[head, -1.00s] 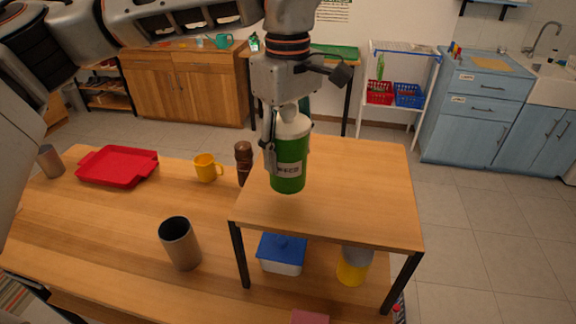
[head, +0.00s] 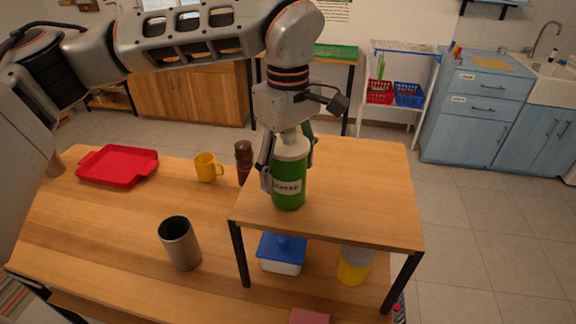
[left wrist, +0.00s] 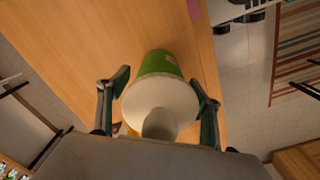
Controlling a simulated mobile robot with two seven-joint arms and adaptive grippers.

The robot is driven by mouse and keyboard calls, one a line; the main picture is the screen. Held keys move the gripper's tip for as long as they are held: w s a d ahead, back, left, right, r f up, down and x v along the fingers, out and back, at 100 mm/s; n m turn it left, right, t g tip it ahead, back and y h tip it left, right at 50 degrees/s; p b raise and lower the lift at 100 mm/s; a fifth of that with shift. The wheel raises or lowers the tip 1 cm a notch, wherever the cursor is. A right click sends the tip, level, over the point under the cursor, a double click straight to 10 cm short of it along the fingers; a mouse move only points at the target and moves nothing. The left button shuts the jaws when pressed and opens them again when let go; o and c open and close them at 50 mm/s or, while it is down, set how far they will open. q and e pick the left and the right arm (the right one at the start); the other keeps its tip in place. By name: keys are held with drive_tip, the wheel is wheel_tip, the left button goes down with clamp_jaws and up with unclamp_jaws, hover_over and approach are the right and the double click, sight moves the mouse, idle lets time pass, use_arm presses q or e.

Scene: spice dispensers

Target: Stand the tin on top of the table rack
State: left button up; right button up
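The tin (head: 289,186) is a green cylinder with a white top and a pale label. It is upright over the front left part of the table rack's wooden top (head: 352,199), and its base appears to rest there. My left gripper (head: 288,165) points down over it, one finger on each side. In the left wrist view, the tin's white lid (left wrist: 160,104) lies between the fingers of my left gripper (left wrist: 161,82). The fingers look slightly spread, with a narrow gap at the left one. My right gripper is out of view.
A brown grinder (head: 243,161) stands close to the rack's left edge. A yellow mug (head: 205,167), a red tray (head: 118,166) and a grey cup (head: 180,243) are on the table. A blue-lidded box (head: 282,253) and a yellow-based container (head: 354,265) are under the rack. The rack's right side is clear.

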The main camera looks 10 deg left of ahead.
use_arm(q)
drive_tip(key=shift+r, duration=0.1)
wheel_tip(320, 180, up, 12)
drive_tip(key=shift+r, duration=0.1)
idle(0.5)
